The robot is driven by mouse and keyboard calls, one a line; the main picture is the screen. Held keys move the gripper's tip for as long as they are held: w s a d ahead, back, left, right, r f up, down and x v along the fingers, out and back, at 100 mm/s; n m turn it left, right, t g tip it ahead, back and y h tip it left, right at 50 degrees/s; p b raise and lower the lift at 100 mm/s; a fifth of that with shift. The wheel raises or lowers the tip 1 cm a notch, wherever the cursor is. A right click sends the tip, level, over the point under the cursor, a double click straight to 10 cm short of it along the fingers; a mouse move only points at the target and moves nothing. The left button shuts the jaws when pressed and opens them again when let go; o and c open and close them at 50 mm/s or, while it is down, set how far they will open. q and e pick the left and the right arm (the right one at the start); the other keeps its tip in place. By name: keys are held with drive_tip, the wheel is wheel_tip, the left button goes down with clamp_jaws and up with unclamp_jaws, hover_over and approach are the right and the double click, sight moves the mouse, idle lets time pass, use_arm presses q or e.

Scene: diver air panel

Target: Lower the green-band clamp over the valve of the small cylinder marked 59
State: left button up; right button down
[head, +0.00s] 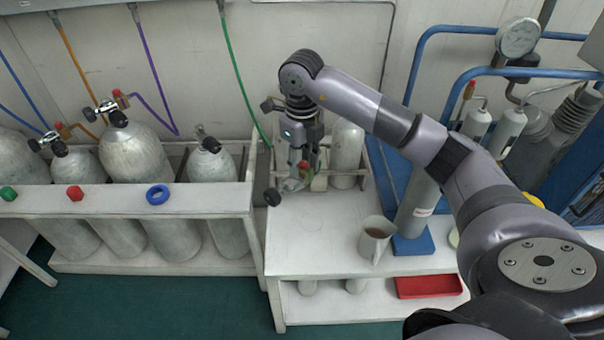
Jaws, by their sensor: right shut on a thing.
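My right gripper (302,168) is in front of the small rack at the middle. It points down and is shut on a small grey-green part, which looks like the clamp (292,184), with a black knob (272,197) at its lower left. The green hose (236,68) comes down from the wall and passes behind the gripper. A pale small cylinder (346,150) stands in the rack to the right of the gripper. What stands directly behind the gripper is mostly hidden. I cannot read the number 59 on any cylinder. My left gripper is not in view.
Several large cylinders stand in a white rack (110,203) at left, some with clamps and hoses on them. A mug (375,238) stands on the white bench (310,255). A grey cylinder (417,205) stands on a blue base. Blue pipes and a gauge (518,38) are at right.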

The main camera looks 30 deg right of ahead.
drive_tip(key=shift+r, duration=0.3)
